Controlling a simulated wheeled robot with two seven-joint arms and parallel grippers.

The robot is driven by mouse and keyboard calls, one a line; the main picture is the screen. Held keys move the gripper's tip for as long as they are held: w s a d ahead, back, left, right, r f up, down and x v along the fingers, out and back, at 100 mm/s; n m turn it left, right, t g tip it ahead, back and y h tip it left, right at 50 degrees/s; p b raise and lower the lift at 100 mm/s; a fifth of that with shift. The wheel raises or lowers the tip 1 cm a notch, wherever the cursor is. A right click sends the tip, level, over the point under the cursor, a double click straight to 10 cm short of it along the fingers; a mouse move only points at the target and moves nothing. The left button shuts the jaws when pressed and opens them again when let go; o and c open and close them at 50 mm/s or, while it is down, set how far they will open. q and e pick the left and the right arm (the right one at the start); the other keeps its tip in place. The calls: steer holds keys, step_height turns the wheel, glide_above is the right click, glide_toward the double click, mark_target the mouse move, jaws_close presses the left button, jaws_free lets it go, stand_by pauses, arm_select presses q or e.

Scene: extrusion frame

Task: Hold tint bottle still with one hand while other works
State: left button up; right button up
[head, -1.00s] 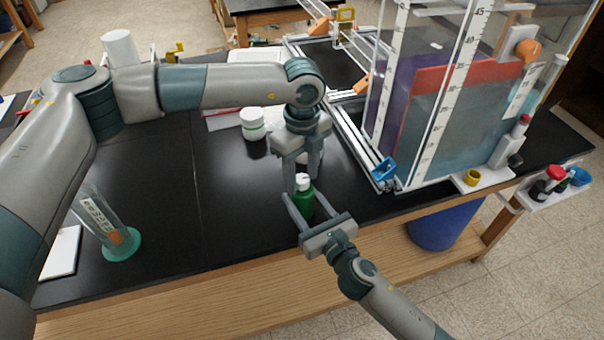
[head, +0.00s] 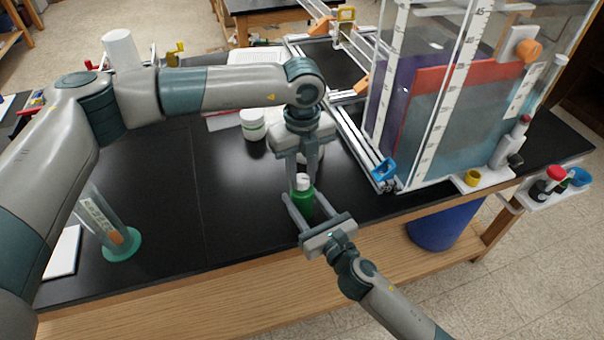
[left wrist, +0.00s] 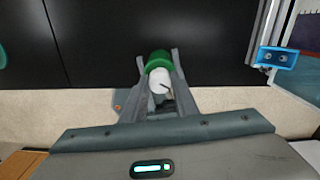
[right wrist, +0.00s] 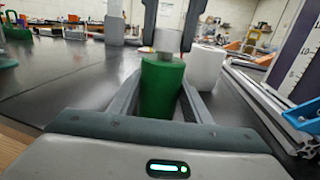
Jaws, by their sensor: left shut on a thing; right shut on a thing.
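The tint bottle (head: 303,204) is green with a white cap (head: 303,181) and stands upright on the black bench near its front edge. My right gripper (head: 302,198) comes in low from the front and is shut on the bottle's green body, which also shows between its fingers in the right wrist view (right wrist: 161,90). My left gripper (head: 302,184) reaches down from above and is shut on the white cap. The left wrist view looks down on the cap (left wrist: 160,80) between the fingers. The cap is on or right at the bottle's top.
A white jar (head: 252,125) stands behind the bottle, and another white item is partly hidden behind my left gripper. A clear tank (head: 440,110) in an extrusion frame stands to the right. The bench between is clear.

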arm_select(q)
steer(key=m, duration=1.4)
steer(key=shift+m, duration=0.3)
steer(key=m, duration=0.3)
steer(key=shift+m, duration=0.3)
steer(key=m, duration=0.3)
steer(key=shift+a+m, duration=0.1)
steer(key=shift+m, duration=0.2)
arm_select(e)
steer(key=shift+d, duration=0.1)
arm_select(q)
steer(key=m, duration=0.4)
steer(key=shift+w, duration=0.1)
steer(key=shift+m, duration=1.9)
